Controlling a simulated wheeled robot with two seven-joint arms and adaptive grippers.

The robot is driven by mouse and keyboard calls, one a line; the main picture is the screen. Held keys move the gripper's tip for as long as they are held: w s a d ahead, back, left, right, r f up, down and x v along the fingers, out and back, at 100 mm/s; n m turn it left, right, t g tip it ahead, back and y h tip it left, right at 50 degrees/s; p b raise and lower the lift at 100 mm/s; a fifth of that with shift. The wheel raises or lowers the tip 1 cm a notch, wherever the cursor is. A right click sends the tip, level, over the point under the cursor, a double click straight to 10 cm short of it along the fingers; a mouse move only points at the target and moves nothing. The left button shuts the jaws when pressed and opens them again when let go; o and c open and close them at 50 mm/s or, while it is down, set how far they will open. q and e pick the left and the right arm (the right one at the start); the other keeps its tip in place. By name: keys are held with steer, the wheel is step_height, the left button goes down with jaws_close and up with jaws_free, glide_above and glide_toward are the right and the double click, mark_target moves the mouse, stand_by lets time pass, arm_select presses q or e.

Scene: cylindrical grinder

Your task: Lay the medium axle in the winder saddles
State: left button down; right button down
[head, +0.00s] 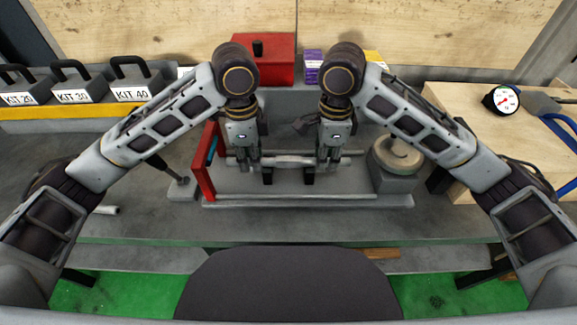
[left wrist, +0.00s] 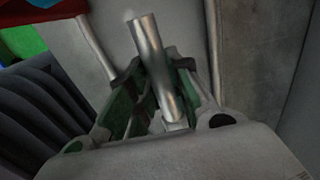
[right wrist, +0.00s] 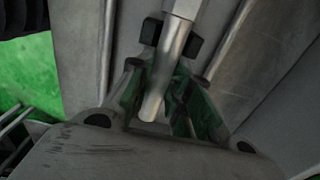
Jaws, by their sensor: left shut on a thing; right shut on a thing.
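The medium axle (head: 290,162) is a grey metal bar with a thicker middle, held level across the front of the winder (head: 300,188). My left gripper (head: 243,162) is shut on its left part, which shows as a bare rod in the left wrist view (left wrist: 158,65). My right gripper (head: 328,162) is shut on its right part, also seen in the right wrist view (right wrist: 162,80). Two small black blocks, apparently the saddles (head: 267,176) (head: 309,176), stand just below the axle. In the right wrist view black blocks (right wrist: 193,47) flank the axle. I cannot tell whether it rests on them.
A red upright plate (head: 203,165) stands at the winder's left and a round grey part (head: 396,155) at its right. A red box (head: 268,60) is behind. Kit boxes (head: 135,80) stand at the back left. A dial gauge (head: 503,100) lies on the wooden board at the right.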

arm_select(q)
steer(key=c, duration=1.3)
jaws_free()
arm_select(e)
steer(key=c, duration=1.3)
jaws_free()
arm_select(q)
steer(key=shift+r, duration=0.2)
step_height(320, 180, up, 12)
steer(key=shift+f, duration=0.2)
arm_select(e)
steer(key=shift+r, duration=0.25)
steer(key=shift+r, duration=1.7)
arm_select(q)
steer(key=shift+s+a+r, duration=0.2)
steer(key=shift+s, duration=0.3)
arm_select(e)
steer(key=shift+s+a+r, duration=0.1)
steer(key=shift+s+r, duration=0.05)
steer(key=shift+r, duration=0.65)
steer(key=shift+s+a+r, duration=0.1)
steer(key=shift+s+r, duration=0.1)
steer(key=shift+r, duration=0.6)
steer(key=shift+s+r, duration=0.15)
steer(key=shift+r, duration=0.65)
